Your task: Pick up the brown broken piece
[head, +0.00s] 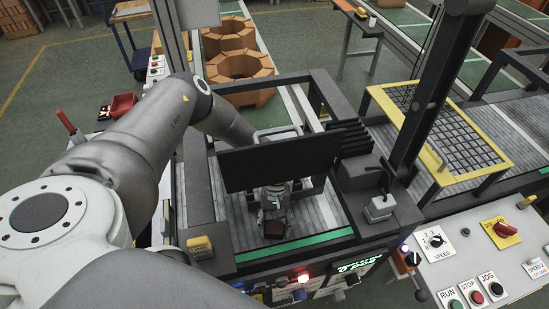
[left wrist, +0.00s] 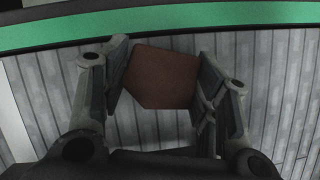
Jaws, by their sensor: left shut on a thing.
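The brown broken piece (left wrist: 160,77) sits between the two finger pads of my left gripper (left wrist: 162,85) in the left wrist view, with a pad against each side. In the head view the left gripper (head: 274,215) reaches down under a dark panel, and the brown piece (head: 273,229) shows small and dark at its fingertips. The piece is over the grey slatted conveyor, near the green strip. I cannot tell whether it touches the slats. My right gripper is not in view.
The dark panel (head: 280,163) spans the conveyor (head: 239,218) above the gripper. A green strip (head: 295,245) edges the near end. Control panels with buttons (head: 470,290) stand at the front right. Orange-brown brick rings (head: 240,75) lie farther back. A yellow-framed grid (head: 440,130) stands at the right.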

